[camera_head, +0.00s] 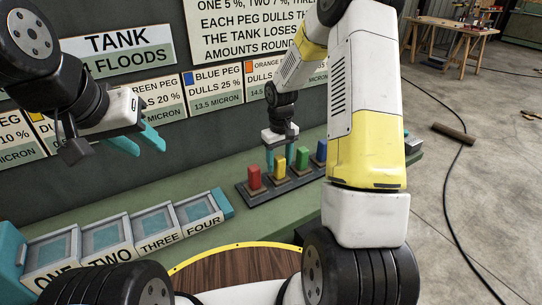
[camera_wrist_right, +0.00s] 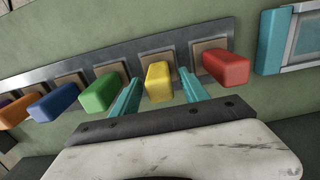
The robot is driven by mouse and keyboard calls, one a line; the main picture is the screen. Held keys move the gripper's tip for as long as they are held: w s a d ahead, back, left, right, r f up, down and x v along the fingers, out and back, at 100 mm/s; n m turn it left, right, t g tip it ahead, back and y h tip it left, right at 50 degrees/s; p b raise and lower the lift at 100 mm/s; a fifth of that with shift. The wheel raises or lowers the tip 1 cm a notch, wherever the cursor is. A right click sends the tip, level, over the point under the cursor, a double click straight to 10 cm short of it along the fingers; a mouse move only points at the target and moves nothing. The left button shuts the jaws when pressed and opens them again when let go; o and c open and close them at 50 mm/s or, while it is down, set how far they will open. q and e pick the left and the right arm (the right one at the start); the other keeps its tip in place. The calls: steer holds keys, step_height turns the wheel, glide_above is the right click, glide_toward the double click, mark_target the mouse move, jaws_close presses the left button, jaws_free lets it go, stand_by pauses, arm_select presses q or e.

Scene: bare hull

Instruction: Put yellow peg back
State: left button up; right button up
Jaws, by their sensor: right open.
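The yellow peg (camera_head: 280,168) stands upright at its square pad on the dark peg rack (camera_head: 256,198), between the red peg (camera_head: 254,177) and the green peg (camera_head: 302,158). My right gripper (camera_head: 281,157) is over the yellow peg with its teal fingers apart. In the right wrist view the yellow peg (camera_wrist_right: 158,82) is between the two open fingers (camera_wrist_right: 158,95), with a gap visible on each side. The peg's foot is partly hidden. My left gripper (camera_head: 140,142) is open and empty, in the air at the left in front of the wall signs.
Blue (camera_wrist_right: 54,103) and orange (camera_wrist_right: 18,110) pegs stand farther along the rack. Boxes labelled ONE to FOUR (camera_head: 158,240) sit on the green bench (camera_head: 215,182) to the left. A round wooden top (camera_head: 235,270) is in front. Peg signs (camera_head: 213,88) hang behind.

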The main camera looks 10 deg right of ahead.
step_height(320, 180, up, 8)
steer(key=shift+f, duration=0.2)
steer(key=s+a+r+m+t+y, duration=0.15)
steer(key=s+r+t, duration=0.25)
steer(key=s+r, duration=1.25)
steer(key=s+r+m+t, duration=0.2)
steer(key=s+r, duration=0.1)
steer(key=s, duration=0.4)
steer(key=shift+s+a+r+y, duration=0.25)
steer(key=shift+s+a+y, duration=0.1)
steer(key=shift+s, duration=0.05)
